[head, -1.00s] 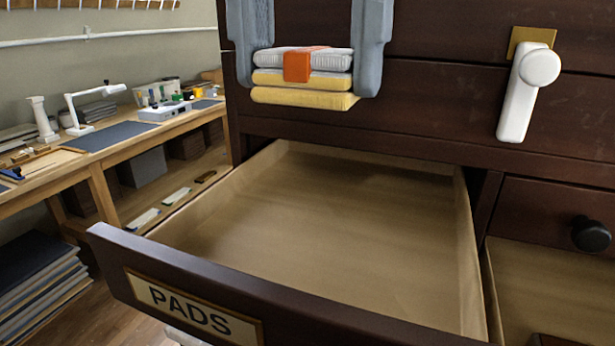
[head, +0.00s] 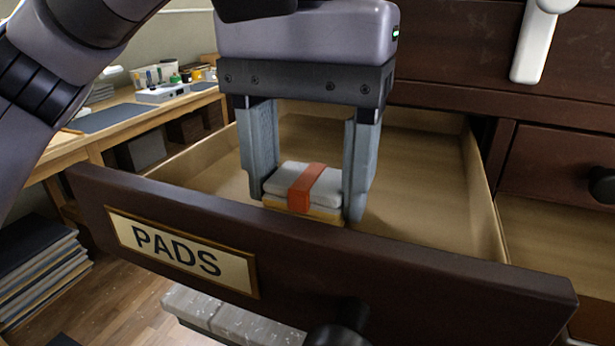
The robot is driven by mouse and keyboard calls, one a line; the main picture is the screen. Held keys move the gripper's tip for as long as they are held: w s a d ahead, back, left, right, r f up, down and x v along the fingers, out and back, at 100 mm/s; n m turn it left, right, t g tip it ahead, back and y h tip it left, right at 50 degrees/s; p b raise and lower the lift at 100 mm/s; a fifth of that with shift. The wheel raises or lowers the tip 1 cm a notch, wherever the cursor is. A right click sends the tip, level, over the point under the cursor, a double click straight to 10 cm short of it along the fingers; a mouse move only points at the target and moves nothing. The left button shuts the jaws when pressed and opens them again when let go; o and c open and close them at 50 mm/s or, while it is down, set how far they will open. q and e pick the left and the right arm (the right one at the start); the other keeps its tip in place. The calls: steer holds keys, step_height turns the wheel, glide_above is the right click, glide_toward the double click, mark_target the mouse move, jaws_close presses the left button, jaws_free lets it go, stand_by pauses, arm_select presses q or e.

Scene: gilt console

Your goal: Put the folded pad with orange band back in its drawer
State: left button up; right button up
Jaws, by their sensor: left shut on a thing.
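The folded pad (head: 278,177), pale grey over yellow with an orange band (head: 309,185), is between the fingers of my left gripper (head: 308,195). The gripper is shut on it from both sides and points down. The pad is inside the outline of the open drawer labelled PADS (head: 177,246), behind the drawer front. The rest of the drawer floor in view is bare. My right gripper is not in view.
A white handle (head: 534,45) hangs on the cabinet above. A workbench (head: 108,139) and stacked boards (head: 38,268) are at the left.

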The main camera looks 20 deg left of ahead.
mark_target(309, 178)
arm_select(q)
steer(key=shift+f, duration=0.15)
steer(key=o, duration=0.9)
steer(key=shift+o, duration=0.2)
step_height(309, 178, up, 12)
steer(key=p, duration=0.3)
steer(key=shift+r+p, duration=0.2)
steer(key=shift+p, duration=0.1)
